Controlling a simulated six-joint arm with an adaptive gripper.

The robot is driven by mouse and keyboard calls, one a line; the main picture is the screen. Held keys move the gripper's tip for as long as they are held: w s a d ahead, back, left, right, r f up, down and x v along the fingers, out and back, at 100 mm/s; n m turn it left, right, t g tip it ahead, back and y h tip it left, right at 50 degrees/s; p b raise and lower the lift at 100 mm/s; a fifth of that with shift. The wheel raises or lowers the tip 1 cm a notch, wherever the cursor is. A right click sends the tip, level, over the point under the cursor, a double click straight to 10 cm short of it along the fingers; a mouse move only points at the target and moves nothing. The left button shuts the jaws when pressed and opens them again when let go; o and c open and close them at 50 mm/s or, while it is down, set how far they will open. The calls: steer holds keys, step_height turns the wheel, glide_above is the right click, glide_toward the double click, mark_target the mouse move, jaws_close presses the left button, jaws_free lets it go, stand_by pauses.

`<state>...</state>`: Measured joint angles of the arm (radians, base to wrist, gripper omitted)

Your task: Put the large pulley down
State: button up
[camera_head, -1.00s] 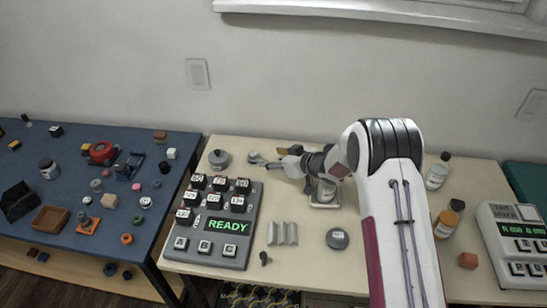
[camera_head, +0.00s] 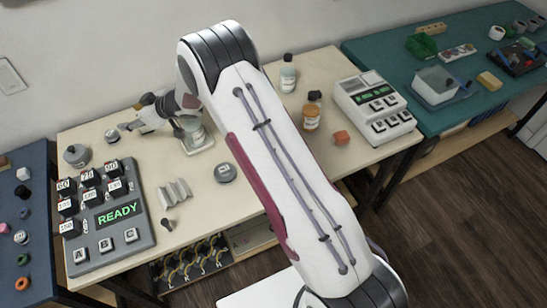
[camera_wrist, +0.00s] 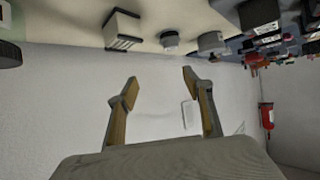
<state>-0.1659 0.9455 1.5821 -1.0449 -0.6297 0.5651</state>
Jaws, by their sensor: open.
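My gripper (camera_head: 132,116) is open over the back of the light bench, near the wall. In the wrist view its two fingers (camera_wrist: 157,90) stand apart, with only the pale wall between them. I cannot tell for sure which thing is the large pulley. A small round grey thing (camera_head: 112,135) sits on the bench just left of the gripper in the head view. A similar round thing (camera_wrist: 169,40) shows in the wrist view, clear of the fingers. A flat grey disc (camera_head: 225,172) lies near the bench middle.
A grey READY panel (camera_head: 124,240) fills the bench's left end, with a grey round pot (camera_head: 76,155) behind it. A pale stand (camera_head: 198,143) is close to my wrist. Bottles (camera_head: 312,112) and a white keyed device (camera_head: 374,107) stand right. A teal table (camera_head: 450,119) adjoins.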

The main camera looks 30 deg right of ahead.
steer(key=s+d+r+m+t+h, duration=0.1)
steer(key=d+r+m+t+h, duration=0.3)
steer(key=d+r, duration=1)
steer(key=s+d+r+m+g+h, duration=0.2)
steer(key=s+d+r+h, duration=0.2)
steer(key=s+d+r, duration=0.6)
steer(key=s+d+r+m+g+h, duration=0.1)
steer(key=s+d+r, duration=0.1)
steer(key=s, duration=0.7)
steer(key=s+d+r+m+g+h, duration=0.1)
steer(key=s+r+m, duration=0.1)
steer(key=s, duration=0.8)
steer(key=s+a+f+g+y, duration=0.1)
steer(key=s+f+g, duration=0.2)
steer(key=s, duration=1.7)
steer(key=shift+f+m, duration=0.3)
steer(key=shift+f, duration=0.15)
steer(key=shift+a, duration=0.1)
